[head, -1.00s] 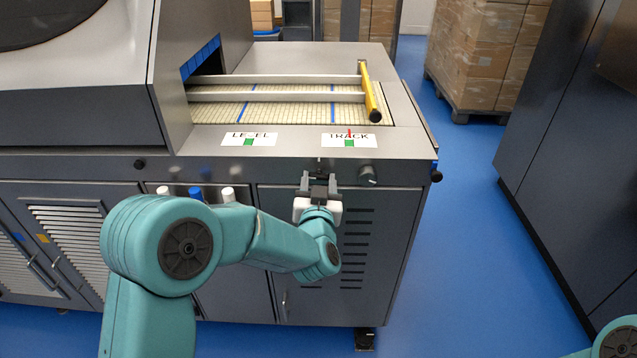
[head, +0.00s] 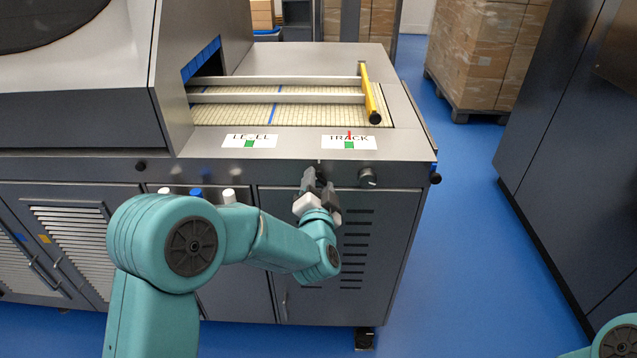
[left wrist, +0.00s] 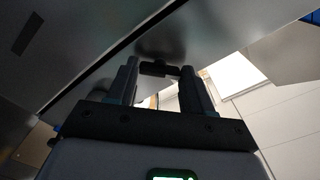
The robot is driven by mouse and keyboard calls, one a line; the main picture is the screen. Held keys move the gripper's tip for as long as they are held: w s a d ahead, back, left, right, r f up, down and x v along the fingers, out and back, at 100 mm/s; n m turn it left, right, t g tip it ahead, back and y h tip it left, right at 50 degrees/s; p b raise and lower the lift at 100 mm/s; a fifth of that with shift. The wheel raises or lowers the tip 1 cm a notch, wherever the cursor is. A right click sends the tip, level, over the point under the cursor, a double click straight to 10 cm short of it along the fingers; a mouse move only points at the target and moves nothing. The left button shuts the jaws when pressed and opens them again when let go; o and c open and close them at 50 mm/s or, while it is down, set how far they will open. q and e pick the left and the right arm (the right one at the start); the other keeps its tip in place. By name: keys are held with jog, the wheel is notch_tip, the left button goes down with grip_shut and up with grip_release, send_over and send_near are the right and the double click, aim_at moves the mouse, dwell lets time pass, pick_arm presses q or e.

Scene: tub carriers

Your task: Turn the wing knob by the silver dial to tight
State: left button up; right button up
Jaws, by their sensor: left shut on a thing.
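My left gripper (head: 319,187) is at the front panel of the machine, below the TRACK label (head: 349,142), with its fingers turned at a slant. It is shut on the wing knob, which its fingers mostly hide in the head view. In the left wrist view the dark wing knob (left wrist: 154,69) shows between the two fingertips. My right gripper is out of view; only a bit of my right arm shows at the lower right corner.
A slatted belt (head: 300,110) with rails and a yellow bar (head: 370,95) lies on top. A LEVEL label (head: 249,141) is to the left. Several small knobs, one blue (head: 196,192), stand left of my gripper. Blue floor (head: 455,240) is free at right.

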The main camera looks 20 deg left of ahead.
pick_arm(q)
jog(key=m+p, duration=0.1)
jog(key=m, duration=0.3)
jog(key=shift+m, duration=0.3)
jog(key=m+p, duration=0.1)
jog(key=m, duration=0.3)
jog(key=shift+m, duration=0.3)
jog(key=o, duration=1)
jog(key=shift+o, duration=0.2)
jog(key=b+v, duration=0.1)
jog(key=v, duration=1.5)
jog(key=shift+s, duration=0.2)
jog(key=shift+d, duration=0.1)
